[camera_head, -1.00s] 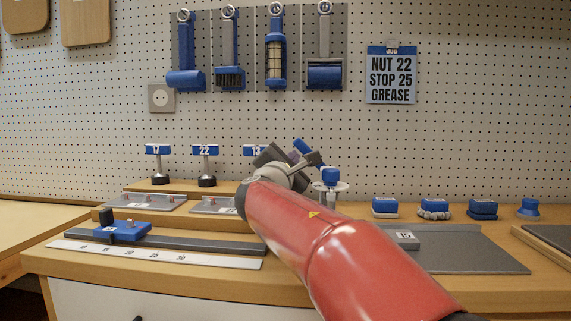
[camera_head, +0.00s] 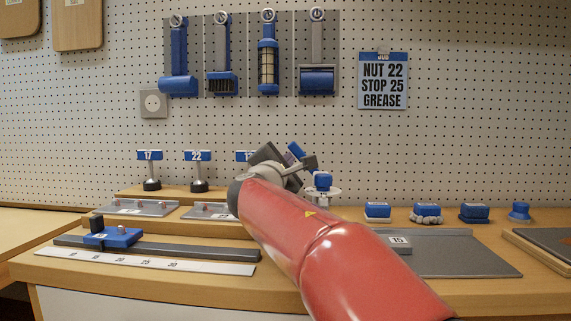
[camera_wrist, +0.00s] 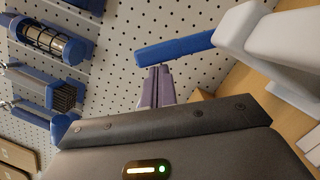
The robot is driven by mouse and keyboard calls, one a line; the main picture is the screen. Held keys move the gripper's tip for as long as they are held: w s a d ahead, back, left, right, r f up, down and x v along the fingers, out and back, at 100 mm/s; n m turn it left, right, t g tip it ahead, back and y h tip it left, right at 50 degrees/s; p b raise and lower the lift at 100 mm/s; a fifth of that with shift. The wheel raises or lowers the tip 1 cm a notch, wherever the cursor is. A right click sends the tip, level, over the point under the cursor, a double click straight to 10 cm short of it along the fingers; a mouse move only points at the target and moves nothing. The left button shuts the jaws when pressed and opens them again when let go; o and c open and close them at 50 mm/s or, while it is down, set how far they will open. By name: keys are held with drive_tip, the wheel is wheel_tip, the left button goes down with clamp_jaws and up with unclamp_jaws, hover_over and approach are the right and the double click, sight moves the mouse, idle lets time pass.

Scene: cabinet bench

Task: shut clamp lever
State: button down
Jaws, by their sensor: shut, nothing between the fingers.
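A blue bar (camera_wrist: 175,48) slants just beyond my fingertips in the wrist view, its right end meeting a pale grey body (camera_wrist: 262,40). A blue piece (camera_head: 296,150) also shows beside my gripper (camera_head: 290,158) in the head view. I cannot tell whether it is the clamp lever. My gripper's purple-grey fingers (camera_wrist: 156,86) are together and empty; whether they touch the bar is unclear. At the left of the bench, a blue sliding block (camera_head: 113,237) with an upright black piece (camera_head: 96,223) sits on a dark rail (camera_head: 190,250), far from my gripper.
A white scale (camera_head: 150,262) lies before the rail. Tagged tools (camera_head: 151,170) stand behind. A blue-capped item (camera_head: 323,181) stands just right of my gripper. Blue-topped blocks (camera_head: 425,213) and a grey plate (camera_head: 460,255) are at right. Tools (camera_head: 268,60) hang on the pegboard (camera_head: 100,110).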

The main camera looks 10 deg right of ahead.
sight(298, 149)
drive_tip(key=r+m, duration=0.1)
drive_tip(key=d+m+g, duration=0.1)
drive_tip(key=m, duration=0.1)
drive_tip(key=d+r+m, duration=0.1)
drive_tip(key=shift+s+d+r+m, duration=0.15)
drive_tip(key=shift+s+r+m, duration=0.2)
drive_tip(key=shift+m, duration=0.05)
drive_tip(key=d+m, duration=0.1)
drive_tip(key=m, duration=0.1)
drive_tip(key=s+d+r+m+g, duration=0.1)
drive_tip(key=d+m, duration=0.3)
drive_tip(key=m, duration=0.1)
drive_tip(key=shift+s+r+g+y, duration=0.35)
drive_tip(key=shift+g+y, duration=0.05)
drive_tip(key=d+m, duration=0.2)
drive_tip(key=s+d+f+m+y+b, duration=0.1)
drive_tip(key=shift+d, duration=0.3)
drive_tip(key=shift+s+d, duration=0.1)
drive_tip(key=shift+r, duration=0.1)
